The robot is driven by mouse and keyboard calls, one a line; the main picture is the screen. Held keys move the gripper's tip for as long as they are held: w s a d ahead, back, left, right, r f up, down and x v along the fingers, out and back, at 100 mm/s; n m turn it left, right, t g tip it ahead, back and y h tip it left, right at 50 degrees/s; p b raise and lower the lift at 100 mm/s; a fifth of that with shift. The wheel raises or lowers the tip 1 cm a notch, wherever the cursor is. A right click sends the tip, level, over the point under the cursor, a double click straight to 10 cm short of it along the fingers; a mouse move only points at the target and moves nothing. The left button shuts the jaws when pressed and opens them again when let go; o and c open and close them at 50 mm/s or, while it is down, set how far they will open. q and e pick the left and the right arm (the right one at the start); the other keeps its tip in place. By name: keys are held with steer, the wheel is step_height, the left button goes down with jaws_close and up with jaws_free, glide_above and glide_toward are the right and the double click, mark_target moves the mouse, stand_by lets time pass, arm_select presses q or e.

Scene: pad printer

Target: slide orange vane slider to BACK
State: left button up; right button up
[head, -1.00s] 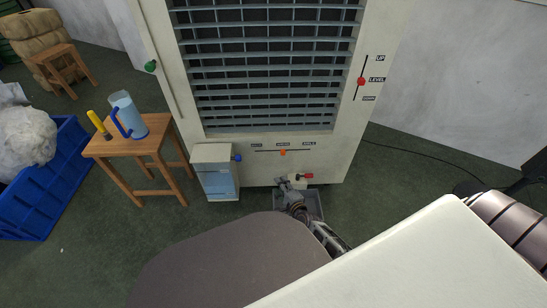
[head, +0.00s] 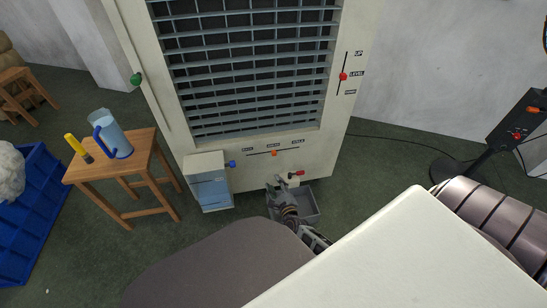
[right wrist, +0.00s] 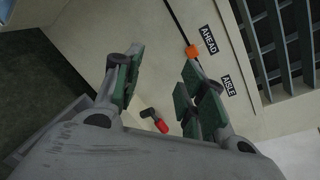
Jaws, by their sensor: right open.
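The orange vane slider (head: 274,153) sits on a horizontal slot low on the front of the white cooler cabinet, by the middle label. In the right wrist view the slider (right wrist: 193,50) is beside the AHEAD label (right wrist: 208,39), with the AISLE label (right wrist: 228,85) farther along the slot. The left label (head: 248,149) is too small to read. My right gripper (head: 281,186) is low in front of the cabinet, below the slider. In the right wrist view its fingers (right wrist: 160,88) are apart with nothing between them, and the slider is beyond the tips. My left gripper is not in view.
A red-handled tap (head: 297,173) sits just below the slot, above a grey bin (head: 308,208). A box with a blue knob (head: 208,183) stands to the left. A wooden stool (head: 140,163) holds a jug (head: 112,138) and a yellow-handled tool (head: 77,147).

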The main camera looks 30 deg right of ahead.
mark_target(275, 155)
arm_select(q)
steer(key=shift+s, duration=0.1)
arm_select(e)
steer(key=shift+s+d+r+m+t+h, duration=0.15)
steer(key=shift+d+r+m+h, duration=0.3)
steer(key=shift+m, duration=1.1)
steer(key=shift+s+d+r+m+t+h, duration=0.1)
steer(key=shift+d+r+m+h, duration=0.35)
steer(key=shift+m, duration=1.15)
steer(key=shift+s+d+r+m+t+h, duration=0.15)
steer(key=shift+d+r+m+h, duration=0.25)
steer(key=shift+m, duration=1.15)
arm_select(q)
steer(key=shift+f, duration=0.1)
arm_select(e)
steer(key=shift+w+d+r+y, duration=0.1)
steer(key=shift+w+y, duration=0.1)
steer(key=shift+y, duration=0.1)
